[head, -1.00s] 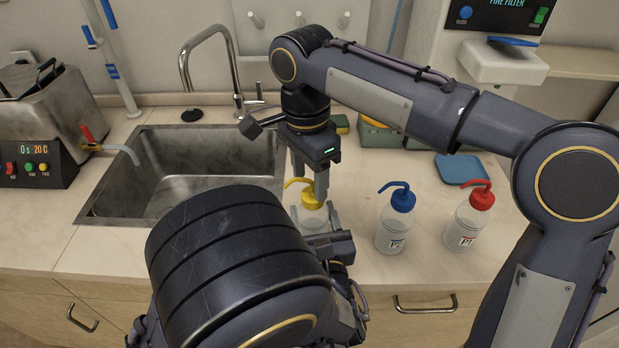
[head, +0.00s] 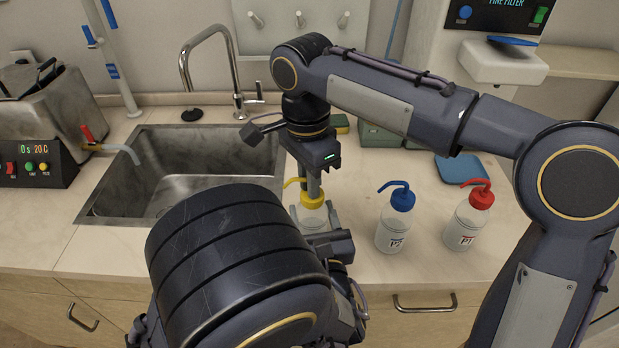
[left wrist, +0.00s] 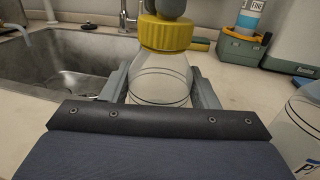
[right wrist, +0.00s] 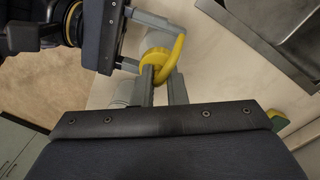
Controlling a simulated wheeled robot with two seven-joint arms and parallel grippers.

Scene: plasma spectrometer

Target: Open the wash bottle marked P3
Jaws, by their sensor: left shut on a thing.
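The wash bottle with the yellow cap (head: 312,199) stands at the sink's right front edge; its clear body (left wrist: 160,78) shows in the left wrist view, and no marking on it is readable. My left gripper (left wrist: 160,92) is shut on the bottle's body, one finger on each side. My right gripper (right wrist: 162,82) points down at the yellow cap from above. Its fingers have a narrow gap between them, with the yellow spout (right wrist: 177,52) beside them. I cannot tell whether they press on the cap or spout.
A blue-capped wash bottle (head: 396,220) and a red-capped one (head: 468,218) stand to the right. The sink (head: 190,165) is to the left. A blue tray (head: 460,169) and a green box (head: 380,135) lie behind. The counter between the bottles and tray is clear.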

